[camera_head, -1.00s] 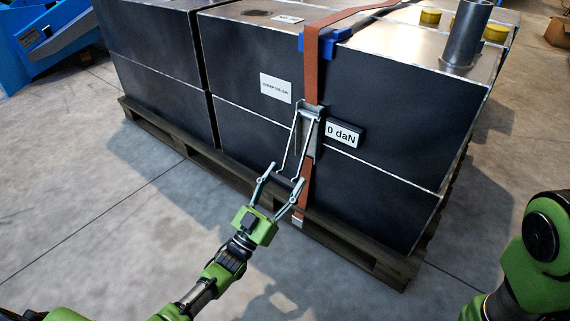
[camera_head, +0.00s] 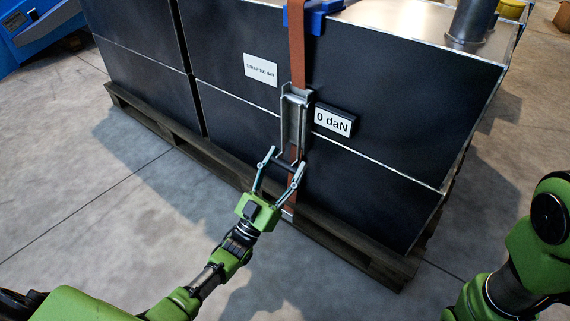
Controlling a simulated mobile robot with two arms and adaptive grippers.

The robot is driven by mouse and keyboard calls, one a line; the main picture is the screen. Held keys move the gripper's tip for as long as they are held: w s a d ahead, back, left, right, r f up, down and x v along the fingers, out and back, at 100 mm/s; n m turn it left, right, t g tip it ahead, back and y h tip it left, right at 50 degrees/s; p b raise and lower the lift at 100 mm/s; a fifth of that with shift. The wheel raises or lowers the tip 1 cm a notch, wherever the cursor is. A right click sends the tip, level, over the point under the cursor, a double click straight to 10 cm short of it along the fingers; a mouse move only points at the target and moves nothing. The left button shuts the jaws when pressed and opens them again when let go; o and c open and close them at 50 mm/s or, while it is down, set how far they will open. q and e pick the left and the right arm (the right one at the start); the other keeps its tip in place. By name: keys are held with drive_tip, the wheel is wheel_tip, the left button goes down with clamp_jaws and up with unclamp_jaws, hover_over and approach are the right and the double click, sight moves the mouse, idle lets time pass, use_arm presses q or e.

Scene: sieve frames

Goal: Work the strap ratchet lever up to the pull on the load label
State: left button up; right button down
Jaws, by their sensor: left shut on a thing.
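The strap ratchet (camera_head: 295,103) sits on the front face of a dark crate, on a brown-orange strap (camera_head: 297,50). Its metal lever (camera_head: 283,130) hangs down close along the face. My left gripper (camera_head: 284,162) is shut on the dark grip bar at the lever's lower end. The load label (camera_head: 260,69) is white and reads about "STRAP 500 daN", though its small print is hard to read. A display (camera_head: 333,121) right of the ratchet reads "0 daN". My right gripper is out of view; only its green arm shows at the right edge.
The crates stand on a wooden pallet (camera_head: 350,254). A blue edge protector (camera_head: 318,17) lies under the strap on the top edge. A metal pipe (camera_head: 470,20) stands on top at the right. The grey floor in front is clear.

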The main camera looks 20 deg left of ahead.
use_arm(q)
drive_tip(key=shift+f, duration=0.25)
drive_tip(key=o, duration=1.6)
drive_tip(key=shift+r, duration=0.1)
drive_tip(key=shift+v, duration=6)
drive_tip(key=shift+r, duration=0.1)
